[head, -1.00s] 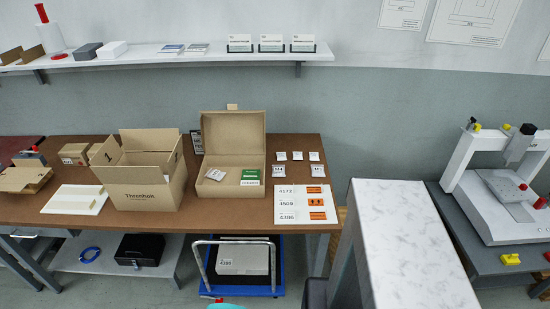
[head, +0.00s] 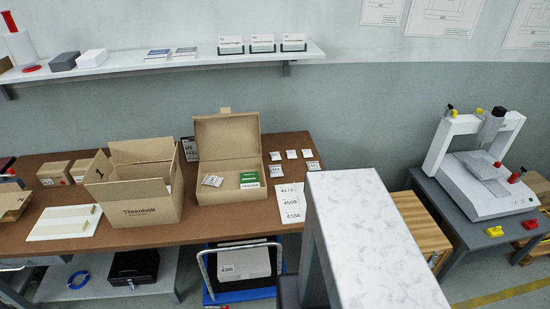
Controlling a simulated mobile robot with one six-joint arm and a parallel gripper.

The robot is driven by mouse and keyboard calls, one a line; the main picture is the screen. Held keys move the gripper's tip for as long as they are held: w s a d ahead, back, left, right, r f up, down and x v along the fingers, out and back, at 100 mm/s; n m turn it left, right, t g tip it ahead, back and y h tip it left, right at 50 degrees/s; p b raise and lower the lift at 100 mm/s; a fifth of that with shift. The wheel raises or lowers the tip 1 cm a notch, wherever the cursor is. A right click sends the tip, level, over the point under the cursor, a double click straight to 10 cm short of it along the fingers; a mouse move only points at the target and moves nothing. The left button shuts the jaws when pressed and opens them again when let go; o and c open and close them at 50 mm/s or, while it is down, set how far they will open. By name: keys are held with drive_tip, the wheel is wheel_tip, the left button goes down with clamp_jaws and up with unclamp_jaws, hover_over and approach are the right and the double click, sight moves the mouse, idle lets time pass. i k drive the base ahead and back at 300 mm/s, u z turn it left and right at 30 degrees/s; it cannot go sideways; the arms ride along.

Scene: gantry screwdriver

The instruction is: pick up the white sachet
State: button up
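Several small white sachets lie on the brown workbench beside the open cardboard box: three in a back row, one of them a white sachet (head: 291,154), and two nearer, a left one (head: 276,170) and a right one (head: 313,166). Another whitish sachet (head: 212,180) lies inside the open cardboard box (head: 230,195), left of a green packet (head: 249,180). I cannot tell which sachet is meant. My gripper is not in view.
A white marbled block (head: 370,235) stands close in front and hides the bench's right end. A taller open carton (head: 150,205) stands left of the box. A white card with numbers (head: 290,203) lies near the front edge. A gantry device (head: 480,175) stands at right.

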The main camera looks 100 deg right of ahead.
sight(275, 156)
drive_tip(key=z, duration=5.25)
drive_tip(key=i, duration=0.15)
drive_tip(key=u, duration=2.95)
drive_tip(key=k, duration=0.55)
drive_tip(key=u, duration=0.25)
drive_tip(key=i, duration=0.35)
drive_tip(key=z, duration=0.05)
